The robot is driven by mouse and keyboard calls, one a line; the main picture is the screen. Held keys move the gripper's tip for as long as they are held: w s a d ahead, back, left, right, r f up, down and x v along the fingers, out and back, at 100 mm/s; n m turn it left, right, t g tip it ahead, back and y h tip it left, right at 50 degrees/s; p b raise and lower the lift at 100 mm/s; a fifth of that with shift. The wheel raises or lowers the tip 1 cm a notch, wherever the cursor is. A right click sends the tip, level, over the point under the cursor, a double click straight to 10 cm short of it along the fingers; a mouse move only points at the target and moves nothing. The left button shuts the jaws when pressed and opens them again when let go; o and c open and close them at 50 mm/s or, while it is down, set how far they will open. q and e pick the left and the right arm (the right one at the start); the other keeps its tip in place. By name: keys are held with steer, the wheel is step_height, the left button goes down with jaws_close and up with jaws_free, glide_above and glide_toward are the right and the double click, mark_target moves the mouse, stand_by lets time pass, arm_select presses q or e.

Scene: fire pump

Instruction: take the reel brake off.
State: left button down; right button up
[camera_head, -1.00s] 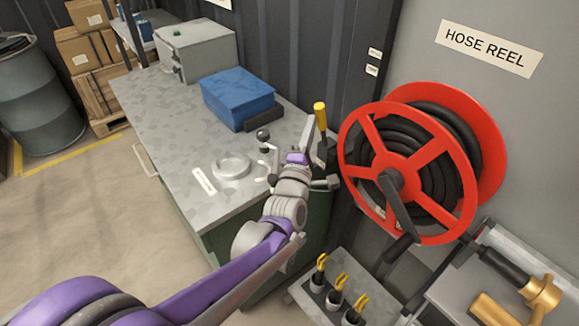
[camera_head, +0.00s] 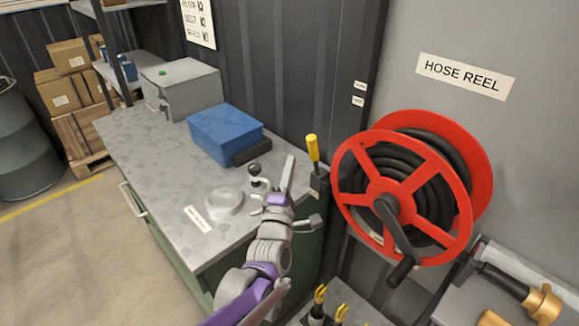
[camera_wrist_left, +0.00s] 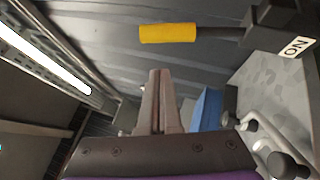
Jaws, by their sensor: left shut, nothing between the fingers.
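The reel brake is a lever with a yellow grip (camera_head: 313,147) on a dark bracket (camera_head: 318,183), left of the red hose reel (camera_head: 378,195). In the head view the lever stands nearly upright. In the left wrist view its yellow grip (camera_wrist_left: 167,33) lies across the top, with a dark bracket and an "ON" label (camera_wrist_left: 298,46) at right. My left gripper (camera_head: 290,160) is shut and empty, just left of the lever and apart from it. Its closed fingers (camera_wrist_left: 160,75) point toward the wall below the grip in the wrist view. My right gripper is not in view.
A metal bench (camera_head: 150,150) holds a blue box (camera_head: 225,132), a grey case (camera_head: 180,88), a round dish (camera_head: 224,201) and a black-knobbed fitting (camera_head: 254,170). The reel's crank (camera_head: 398,230) hangs forward. Yellow-topped items (camera_head: 319,297) stand below; a brass nozzle (camera_head: 540,303) lies at lower right.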

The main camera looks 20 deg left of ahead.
arm_select(q)
steer(key=v, duration=1)
steer(key=shift+r, duration=0.25)
steer(key=s+d+f+m+g+h+p, duration=0.2)
steer(key=d+f+m+g+h, duration=0.4)
steer(key=m, duration=0.6)
steer(key=s+f+m+g, duration=0.4)
steer(key=s+f+m, duration=0.1)
steer(key=s, duration=0.2)
steer(key=s+a+f+m+g+y+p, duration=0.1)
steer(key=s+f+m+g, duration=0.4)
steer(key=s, duration=0.3)
steer(key=shift+a+m, duration=0.25)
steer(key=shift+m, duration=0.15)
